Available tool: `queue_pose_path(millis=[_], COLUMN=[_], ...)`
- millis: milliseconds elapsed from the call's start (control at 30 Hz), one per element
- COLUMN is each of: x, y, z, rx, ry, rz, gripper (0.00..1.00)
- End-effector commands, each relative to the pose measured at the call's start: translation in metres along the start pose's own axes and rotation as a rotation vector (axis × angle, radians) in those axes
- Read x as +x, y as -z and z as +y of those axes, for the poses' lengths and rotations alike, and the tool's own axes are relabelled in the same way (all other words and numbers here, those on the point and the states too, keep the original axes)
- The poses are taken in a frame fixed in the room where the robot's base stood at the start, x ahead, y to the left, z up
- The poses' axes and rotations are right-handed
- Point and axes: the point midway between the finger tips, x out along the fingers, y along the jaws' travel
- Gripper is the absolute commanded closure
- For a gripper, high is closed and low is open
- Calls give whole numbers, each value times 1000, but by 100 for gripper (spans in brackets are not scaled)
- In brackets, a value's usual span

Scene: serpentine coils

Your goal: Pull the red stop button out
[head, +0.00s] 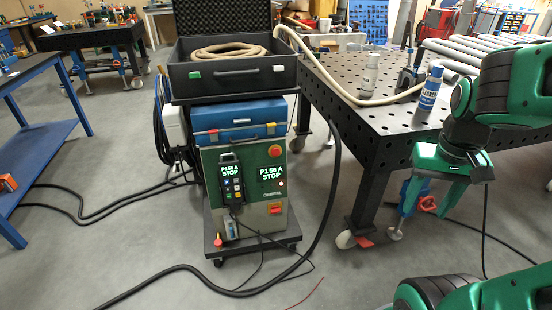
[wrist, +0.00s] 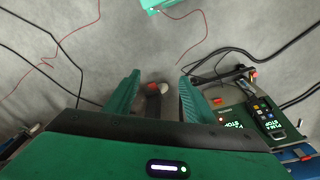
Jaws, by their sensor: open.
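The red stop button (head: 275,150) is a round orange-red knob at the upper right of the green front panel (head: 256,170) of a welding machine. It sits above a lit display reading "P1 56 A STOP" (head: 270,172). My gripper (head: 428,204) hangs in front of the perforated table, well to the right of the button, with its fingers pointing down. In the wrist view my gripper (wrist: 160,76) is open, with nothing held between its fingers. The machine's panel (wrist: 232,112) shows at the lower right there; I cannot make out the button, likely behind the gripper body.
A pendant (head: 231,178) hangs on the panel's left. A red switch (head: 275,208) sits lower on the panel. The perforated table (head: 385,125) stands right; floor ahead is mostly clear.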

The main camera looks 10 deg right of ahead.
Motion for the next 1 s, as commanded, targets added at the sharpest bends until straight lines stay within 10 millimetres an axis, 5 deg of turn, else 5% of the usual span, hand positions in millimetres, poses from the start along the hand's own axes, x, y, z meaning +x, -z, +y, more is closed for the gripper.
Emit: queue_pose_path(millis=[267,500,800,1000], x=[39,81,140,180], y=[131,230,313,340], z=[-41,-106,-208,-278], rx=[-137,-275,-417,-474], ry=[-62,-52,37,131], rz=[246,469,742,918], gripper=[50,50,50,50])
